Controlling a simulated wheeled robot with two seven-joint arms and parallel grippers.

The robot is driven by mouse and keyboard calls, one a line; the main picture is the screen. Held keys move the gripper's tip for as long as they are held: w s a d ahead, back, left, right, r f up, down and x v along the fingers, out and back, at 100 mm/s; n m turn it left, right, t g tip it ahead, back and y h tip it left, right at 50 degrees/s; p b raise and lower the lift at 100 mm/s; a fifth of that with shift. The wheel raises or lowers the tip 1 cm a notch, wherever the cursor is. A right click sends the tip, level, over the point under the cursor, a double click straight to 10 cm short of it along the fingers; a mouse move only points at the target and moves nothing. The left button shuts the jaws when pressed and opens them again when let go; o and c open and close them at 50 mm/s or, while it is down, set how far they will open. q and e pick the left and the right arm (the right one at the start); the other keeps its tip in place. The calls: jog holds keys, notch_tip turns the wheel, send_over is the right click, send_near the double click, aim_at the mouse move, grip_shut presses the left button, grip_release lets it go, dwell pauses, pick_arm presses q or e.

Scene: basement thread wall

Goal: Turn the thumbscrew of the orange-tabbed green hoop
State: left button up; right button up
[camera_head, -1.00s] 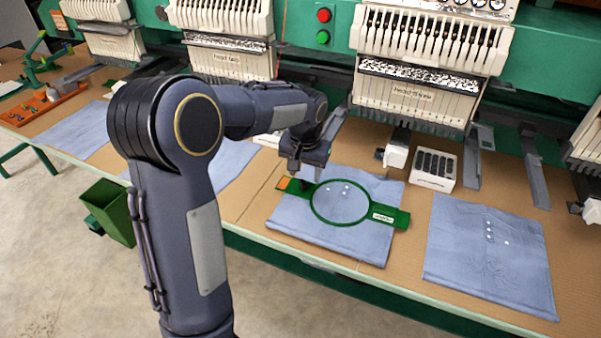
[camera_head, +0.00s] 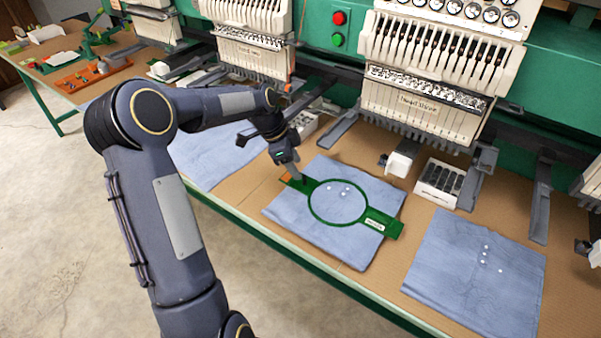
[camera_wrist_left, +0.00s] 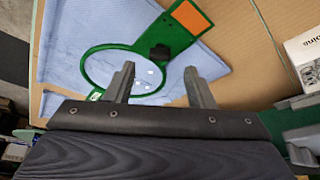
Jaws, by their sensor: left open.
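The green hoop (camera_head: 312,209) lies on a folded blue cloth (camera_head: 330,246) on the table, with several small white dots inside its ring. Its orange tab (camera_head: 285,178) is at the left end and shows larger in the left wrist view (camera_wrist_left: 192,17). A dark thumbscrew (camera_wrist_left: 159,52) sits on the hoop between ring and tab in the left wrist view; in the head view I cannot make it out. My left gripper (camera_head: 298,178) is over the tab end of the hoop. Its two fingers (camera_wrist_left: 158,82) are apart and empty, with the thumbscrew beyond their tips. My right gripper is not in view.
Embroidery machine heads (camera_head: 425,100) stand along the table's back. Another blue cloth (camera_head: 480,270) lies at the right and one (camera_head: 210,155) at the left. A white box with dark slots (camera_head: 440,184) stands behind the hoop. An orange tray (camera_head: 93,75) is far left.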

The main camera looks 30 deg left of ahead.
aim_at(304, 178)
pick_arm(q)
jog(key=shift+x, duration=2.25)
jog(key=shift+c, duration=0.4)
jog(key=c, duration=0.9)
jog(key=shift+d+f+n+t+y+b, duration=0.1)
jog(key=shift+n+t+y+b, duration=0.1)
jog(key=shift+n+b, duration=0.35)
jog(key=shift+f+n+t+y+b, duration=0.1)
jog(key=shift+f+n+t+b, duration=0.1)
jog(key=shift+n+b, duration=0.3)
jog(key=shift+s+d+r+n+y+b, duration=0.15)
jog(key=shift+n+y+b, duration=0.15)
jog(key=shift+n+b, duration=0.45)
jog(key=shift+r+n+t, duration=0.1)
jog(key=shift+n+t, duration=0.2)
jog(key=shift+n, duration=0.3)
jog(key=o, duration=1)
